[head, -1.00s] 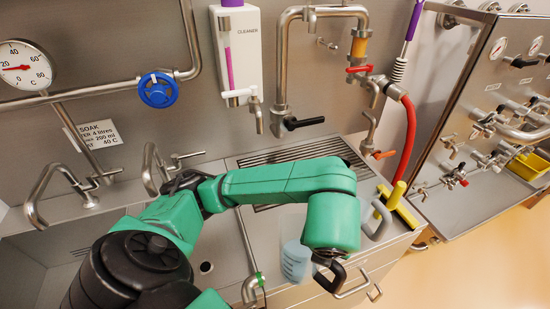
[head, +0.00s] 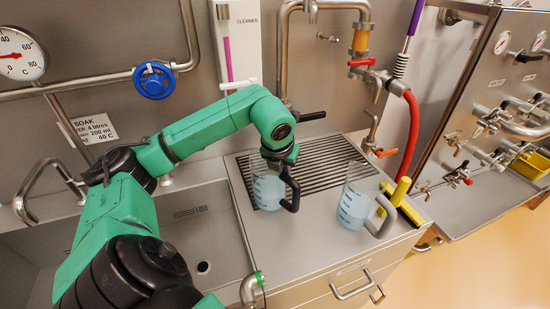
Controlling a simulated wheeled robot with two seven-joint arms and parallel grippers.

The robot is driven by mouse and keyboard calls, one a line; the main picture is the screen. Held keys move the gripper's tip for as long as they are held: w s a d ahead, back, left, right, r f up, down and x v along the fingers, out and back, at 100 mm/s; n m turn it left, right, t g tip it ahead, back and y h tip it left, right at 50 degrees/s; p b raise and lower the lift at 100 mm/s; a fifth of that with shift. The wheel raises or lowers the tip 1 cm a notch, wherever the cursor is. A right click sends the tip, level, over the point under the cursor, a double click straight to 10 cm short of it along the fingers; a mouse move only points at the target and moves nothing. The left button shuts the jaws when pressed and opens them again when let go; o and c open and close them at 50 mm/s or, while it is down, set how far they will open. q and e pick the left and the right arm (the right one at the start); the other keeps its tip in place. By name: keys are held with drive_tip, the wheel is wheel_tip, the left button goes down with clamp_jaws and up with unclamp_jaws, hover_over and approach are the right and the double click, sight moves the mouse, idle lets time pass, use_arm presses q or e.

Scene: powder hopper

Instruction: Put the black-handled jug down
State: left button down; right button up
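The black-handled jug (head: 268,188) is clear, with blue marks and pale blue liquid. It is upright at the front left part of the slatted drain grid (head: 333,160); I cannot tell whether its base touches the grid. My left gripper (head: 287,166) is at the top of its black handle (head: 290,191) and appears shut on it; the fingertips are mostly hidden by the wrist. My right gripper is not in view.
A similar jug (head: 352,205) with a grey handle stands on the steel counter to the right, beside a yellow squeegee (head: 400,195). The sink (head: 190,235) lies to the left. A cleaner dispenser (head: 238,45) and red hose (head: 411,135) are behind.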

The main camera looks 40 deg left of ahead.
use_arm(q)
drive_tip(key=w+a, duration=0.3)
drive_tip(key=a, duration=0.3)
drive_tip(key=shift+w+a+f+p, duration=0.15)
drive_tip(key=shift+f+p, duration=0.05)
drive_tip(key=shift+p, duration=0.15)
drive_tip(key=c, duration=1)
unclamp_jaws()
drive_tip(key=shift+f, duration=0.1)
drive_tip(key=b+v, duration=0.1)
drive_tip(key=v, duration=1.1)
